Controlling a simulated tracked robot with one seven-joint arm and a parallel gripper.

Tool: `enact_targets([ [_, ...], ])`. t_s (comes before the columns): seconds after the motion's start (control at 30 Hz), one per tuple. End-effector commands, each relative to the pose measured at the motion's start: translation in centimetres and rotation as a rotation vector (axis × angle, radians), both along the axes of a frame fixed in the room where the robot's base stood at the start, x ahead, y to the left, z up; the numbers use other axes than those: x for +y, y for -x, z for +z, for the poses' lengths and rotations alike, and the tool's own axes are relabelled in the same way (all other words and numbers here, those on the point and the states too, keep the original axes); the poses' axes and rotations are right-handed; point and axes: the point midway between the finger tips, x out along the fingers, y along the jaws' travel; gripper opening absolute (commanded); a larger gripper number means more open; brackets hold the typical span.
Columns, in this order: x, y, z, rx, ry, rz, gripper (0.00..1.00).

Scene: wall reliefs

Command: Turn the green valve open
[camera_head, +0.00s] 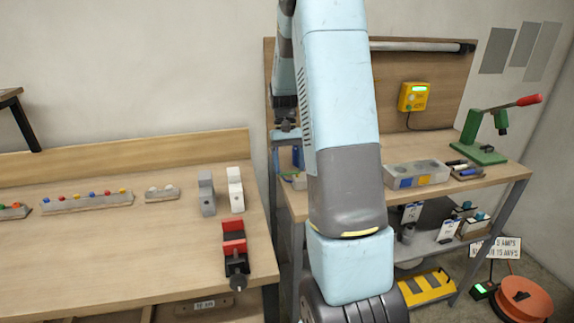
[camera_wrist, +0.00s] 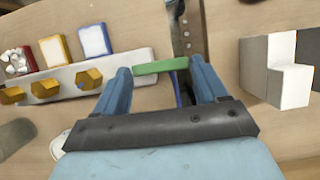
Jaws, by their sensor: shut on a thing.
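The green valve shows in the wrist view as a flat green bar (camera_wrist: 160,66), lying crosswise between the fingertips. My gripper (camera_wrist: 160,71) has its two blue fingers at either end of this bar and is shut on it. Part of the valve below the bar is hidden, with only a thin blue piece showing beneath it. A metal strip with holes (camera_wrist: 189,28) runs behind the bar. In the head view my arm covers the middle of the picture, and I cannot make out the green valve there.
In the wrist view, a pale rail (camera_wrist: 68,78) with yellow knobs lies left, and a pale stepped block (camera_wrist: 289,84) stands right. In the head view, a wooden bench (camera_head: 130,250) holds a red and black vise (camera_head: 235,250); a green lever press (camera_head: 480,150) stands right.

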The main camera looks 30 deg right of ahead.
Motion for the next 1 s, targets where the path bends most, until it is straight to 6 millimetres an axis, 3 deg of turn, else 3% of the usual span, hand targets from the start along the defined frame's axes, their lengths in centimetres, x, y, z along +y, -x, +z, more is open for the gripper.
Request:
enact_targets([
  [0.3, 0.1, -0.1, 0.0, -0.001, -0.001, -0.002, 0.42],
  [0.33, 0.1, -0.1, 0.0, -0.001, -0.001, -0.002, 0.73],
  [0.6, 0.1, 0.0, 0.0, 0.0, -0.001, -0.001, 0.98],
  [0.87, 0.1, 0.0, 0.1, 0.0, -0.001, -0.001, 0.98],
  [1.0, -0.1, -0.5, 1.1, -0.002, 0.001, -0.001, 0.98],
])
